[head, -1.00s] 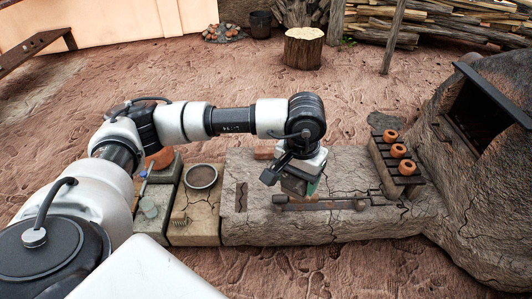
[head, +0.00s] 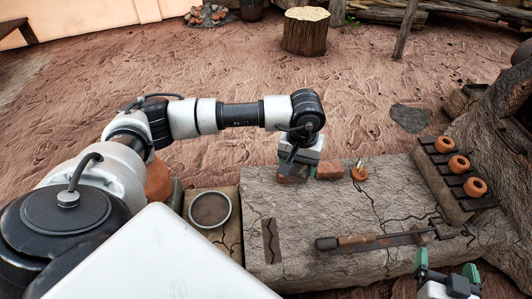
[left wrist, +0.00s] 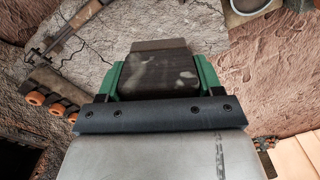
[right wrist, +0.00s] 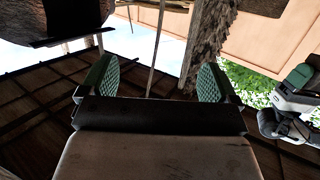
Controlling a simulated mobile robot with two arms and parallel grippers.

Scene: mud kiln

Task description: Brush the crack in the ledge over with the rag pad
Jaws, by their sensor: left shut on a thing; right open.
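My left gripper (head: 297,168) is over the back edge of the cracked clay ledge (head: 335,205). In the left wrist view (left wrist: 162,78) its green fingers are shut on a dark, pale-blotched block (left wrist: 160,72), which looks like the rag pad. Whether the block touches anything below cannot be told. A thin, branching dark crack (head: 400,217) runs over the ledge's right part, apart from the left gripper. My right gripper (head: 446,270) is open and empty by the ledge's front right; its spread fingers also show in the right wrist view (right wrist: 155,82).
A long tool with a wooden grip (head: 375,240) lies along the ledge's front. A reddish brick (head: 328,170) and a small orange pot (head: 359,173) sit at the back. A rack (head: 450,185) with orange rings stands right. A round bowl (head: 210,209) is left.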

